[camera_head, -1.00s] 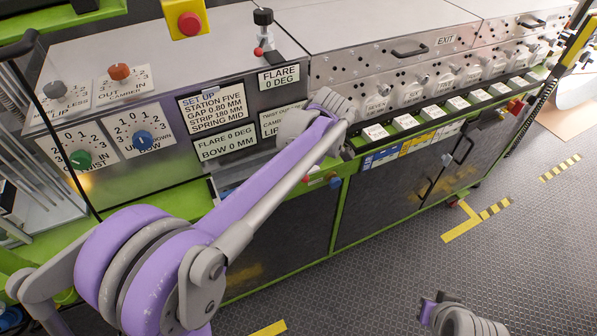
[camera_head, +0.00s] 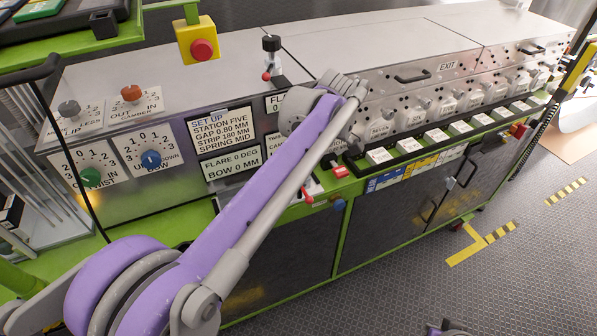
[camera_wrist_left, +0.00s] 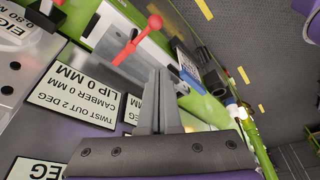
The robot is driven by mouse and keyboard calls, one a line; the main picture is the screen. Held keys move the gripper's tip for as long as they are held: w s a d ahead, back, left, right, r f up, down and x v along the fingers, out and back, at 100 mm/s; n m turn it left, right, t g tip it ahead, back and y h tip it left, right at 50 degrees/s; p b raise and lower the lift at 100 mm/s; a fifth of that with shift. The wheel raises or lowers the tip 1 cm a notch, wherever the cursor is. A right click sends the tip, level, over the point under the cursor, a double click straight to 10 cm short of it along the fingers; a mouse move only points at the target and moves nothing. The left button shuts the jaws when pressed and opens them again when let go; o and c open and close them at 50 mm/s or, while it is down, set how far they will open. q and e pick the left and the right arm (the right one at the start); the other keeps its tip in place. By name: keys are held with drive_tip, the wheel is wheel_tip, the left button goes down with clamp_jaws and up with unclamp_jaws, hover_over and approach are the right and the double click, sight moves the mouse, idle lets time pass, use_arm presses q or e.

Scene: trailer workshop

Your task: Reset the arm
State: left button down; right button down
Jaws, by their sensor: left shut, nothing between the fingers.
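My left arm, purple and grey, comes in from the left in the head view and reaches across the front of the machine. Its wrist (camera_head: 325,105) is in front of the panel, beside the setup display, and covers part of the labels there. In the left wrist view my left gripper (camera_wrist_left: 163,75) is shut with nothing in it. It is in front of the label panel, near a lever with a red knob (camera_wrist_left: 154,22). At the bottom edge of the head view a small purple and grey part (camera_head: 446,328) shows, probably of my right arm; its fingers cannot be made out.
The long machine (camera_head: 400,42) has dials at left, a setup display (camera_head: 222,127) and a row of labelled switches.

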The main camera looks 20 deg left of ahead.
idle(0.3)
use_arm(q)
drive_tip(key=s+f+m+t+h, duration=0.1)
drive_tip(key=s+f+m+t, duration=0.2)
drive_tip(key=s+f+m, duration=0.4)
drive_tip(key=s+d+f+m+t+h, duration=0.1)
drive_tip(key=s+f+m, duration=0.5)
drive_tip(key=s+m, duration=0.6)
drive_tip(key=shift+s+f+t+h, duration=0.35)
drive_tip(key=shift+s+t+h, duration=0.35)
drive_tip(key=shift+t, duration=0.4)
